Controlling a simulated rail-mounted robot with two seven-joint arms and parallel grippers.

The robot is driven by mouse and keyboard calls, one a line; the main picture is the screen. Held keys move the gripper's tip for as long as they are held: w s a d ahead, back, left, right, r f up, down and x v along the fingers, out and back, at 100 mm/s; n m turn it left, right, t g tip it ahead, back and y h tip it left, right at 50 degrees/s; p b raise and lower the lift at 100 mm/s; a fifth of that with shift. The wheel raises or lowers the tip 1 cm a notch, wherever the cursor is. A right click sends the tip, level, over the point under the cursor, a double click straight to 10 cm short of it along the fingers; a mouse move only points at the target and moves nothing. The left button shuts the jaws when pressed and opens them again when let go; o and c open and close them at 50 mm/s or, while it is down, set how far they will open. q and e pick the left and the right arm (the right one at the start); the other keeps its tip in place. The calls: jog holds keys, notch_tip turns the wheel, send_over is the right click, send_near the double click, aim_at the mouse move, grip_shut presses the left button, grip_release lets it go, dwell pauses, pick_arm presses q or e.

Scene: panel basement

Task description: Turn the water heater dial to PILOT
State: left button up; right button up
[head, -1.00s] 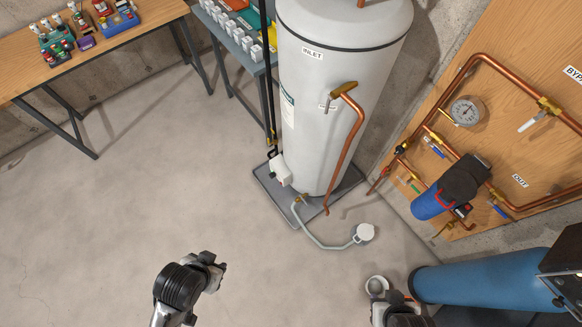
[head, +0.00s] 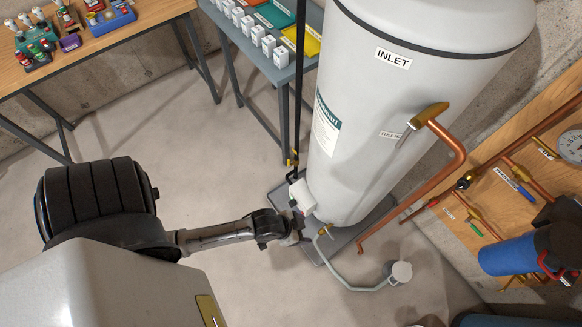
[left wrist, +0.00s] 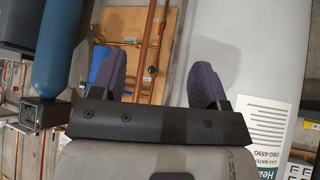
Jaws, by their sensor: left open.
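The tall white water heater (head: 385,110) stands in the middle right of the head view. Its white control box (head: 302,196) sits low on the heater's left side. The dial cannot be made out. My left gripper (head: 300,236) is low beside the heater, just below the control box; whether it touches anything is unclear. In the left wrist view my left gripper (left wrist: 158,66) has its two purple-grey fingers apart with nothing between them. The heater's pale side (left wrist: 235,55) and a printed label (left wrist: 262,125) are to their right. My right gripper is not in view.
The heater stands in a grey drain pan (head: 345,240). A bent copper relief pipe (head: 455,165) hangs on its right. A blue cylinder (head: 508,255) and piping board (head: 545,150) are at right. A bench with bins (head: 250,45) stands behind. Open floor lies left.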

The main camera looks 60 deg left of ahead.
pick_arm(q)
notch_tip(320, 180, down, 21)
jog(key=w+a+t+b, duration=0.2)
jog(key=b, duration=1)
jog(key=n+t+y+b, duration=0.3)
jog(key=t+b, duration=0.6)
jog(key=b, duration=2.7)
send_near(291, 204)
jog(key=shift+m+y, duration=0.5)
jog(key=shift+y, duration=0.2)
jog(key=w+b, duration=0.3)
jog(key=w, duration=0.6)
jog(key=shift+b, duration=0.3)
jog(key=shift+w, duration=0.6)
jog(key=shift+c, duration=0.3)
